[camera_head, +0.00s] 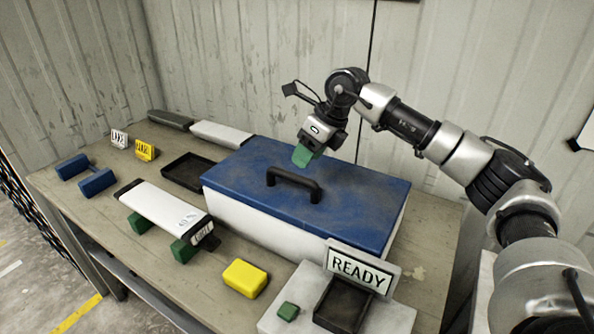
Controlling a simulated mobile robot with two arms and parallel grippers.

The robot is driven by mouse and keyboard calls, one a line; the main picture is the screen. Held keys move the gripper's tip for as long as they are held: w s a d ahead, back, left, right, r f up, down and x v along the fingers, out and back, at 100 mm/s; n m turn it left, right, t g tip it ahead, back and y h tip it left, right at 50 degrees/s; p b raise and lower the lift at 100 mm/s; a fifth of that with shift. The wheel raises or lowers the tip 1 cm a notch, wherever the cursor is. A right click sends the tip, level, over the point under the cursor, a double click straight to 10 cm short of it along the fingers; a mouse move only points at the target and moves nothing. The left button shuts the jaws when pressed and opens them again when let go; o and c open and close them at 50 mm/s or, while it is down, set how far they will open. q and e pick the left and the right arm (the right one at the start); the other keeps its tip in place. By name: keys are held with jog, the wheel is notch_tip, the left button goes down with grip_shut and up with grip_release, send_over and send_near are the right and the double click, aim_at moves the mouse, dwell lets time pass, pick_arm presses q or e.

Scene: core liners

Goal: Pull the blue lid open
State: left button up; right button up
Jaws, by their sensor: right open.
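The blue lid (345,212) lies flat and closed on a white box in the middle of the table. My left gripper is not in view.
A yellow block (245,278) and a READY sign (358,272) with a small black tray (342,306) stand in front of the box. A white core liner (165,211) on green supports, a black tray (188,172) and blue rollers (96,182) lie left. A wall stands behind.

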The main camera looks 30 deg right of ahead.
aim_at(296, 175)
jog(key=p+x, duration=0.1)
jog(key=x, duration=0.4)
jog(key=shift+w+d+f, duration=0.1)
jog(key=shift+w+f, duration=0.1)
jog(key=shift+a+f, duration=0.2)
jog(key=shift+f, duration=0.1)
jog(key=shift+c, duration=0.5)
grip_shut()
